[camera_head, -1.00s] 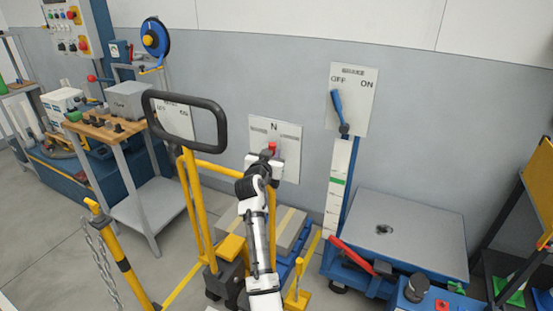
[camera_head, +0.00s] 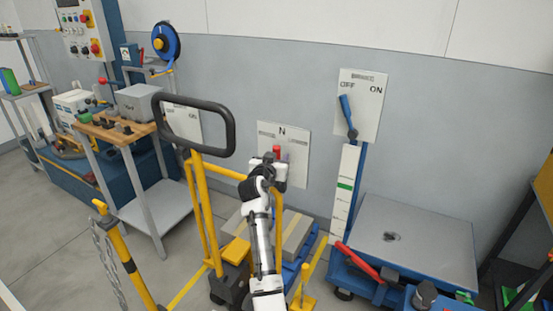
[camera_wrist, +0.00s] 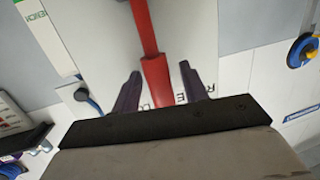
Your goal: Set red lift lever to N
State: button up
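The red lift lever (camera_head: 277,150) stands in front of a white wall panel (camera_head: 297,172) marked N at its top. In the head view only its red top shows above my gripper (camera_head: 268,170), which hides the rest. In the wrist view the red lever (camera_wrist: 155,75) runs down from the top edge between the two dark fingers of my gripper (camera_wrist: 160,88). The fingers are apart, one on each side of the lever, with narrow gaps showing panel and letters. My gripper is open around the lever. The lever's pivot is hidden.
A black-handled yellow cart (camera_head: 200,190) stands close left of my arm. Right of it are a blue ON/OFF lever (camera_head: 347,115) and a grey-topped lift table (camera_head: 415,240) with a red handle (camera_head: 358,262). A workbench (camera_head: 118,128) stands at left.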

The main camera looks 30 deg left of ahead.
jog(key=b+v, duration=0.3)
jog(key=v, duration=1)
jog(key=shift+s, duration=0.4)
jog(key=shift+d, duration=0.15)
